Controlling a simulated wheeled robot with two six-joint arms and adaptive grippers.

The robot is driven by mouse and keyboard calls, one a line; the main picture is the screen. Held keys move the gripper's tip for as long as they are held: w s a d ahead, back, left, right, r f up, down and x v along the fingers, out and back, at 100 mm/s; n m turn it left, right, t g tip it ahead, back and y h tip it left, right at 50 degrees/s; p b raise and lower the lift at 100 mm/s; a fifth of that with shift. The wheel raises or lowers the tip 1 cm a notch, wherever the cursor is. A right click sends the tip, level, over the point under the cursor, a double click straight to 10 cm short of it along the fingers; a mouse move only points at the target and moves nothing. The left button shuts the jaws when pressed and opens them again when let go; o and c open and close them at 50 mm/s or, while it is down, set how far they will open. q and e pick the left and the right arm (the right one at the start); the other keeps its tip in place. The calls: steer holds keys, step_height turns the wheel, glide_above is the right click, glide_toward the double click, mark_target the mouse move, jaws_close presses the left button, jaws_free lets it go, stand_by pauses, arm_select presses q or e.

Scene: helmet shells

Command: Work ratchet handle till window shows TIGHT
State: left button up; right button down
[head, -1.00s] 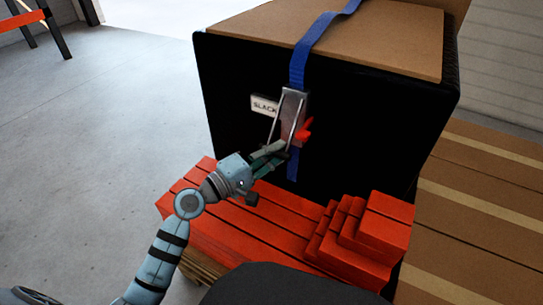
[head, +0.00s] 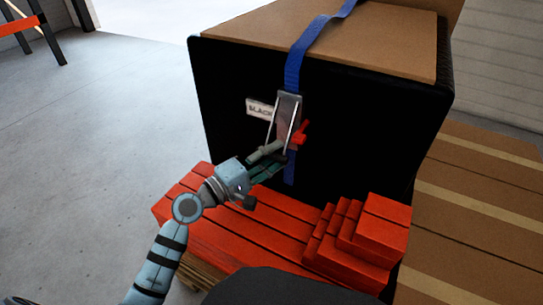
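The ratchet (head: 288,112) is a grey metal body on the black front face of a large crate (head: 370,125). A blue strap (head: 310,48) runs over the crate's top into it, and a short tail hangs below. The window (head: 259,108) beside the ratchet reads SLACK. A red lever (head: 301,133) sticks out on the ratchet's right. The ratchet's handle (head: 270,132) points down, and its two thin bars reach my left gripper (head: 272,158). The fingers are at the handle's lower end; whether they are closed on it cannot be told. My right gripper is not in view.
The crate stands on a red slatted pallet (head: 240,228). Red stepped blocks (head: 365,235) sit at its front right. Cardboard boxes (head: 480,190) fill the right side. The grey floor (head: 90,150) at left is clear, with an orange-and-black barrier (head: 20,25) at the far left.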

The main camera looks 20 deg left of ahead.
arm_select(q)
steer(key=v, duration=1.2)
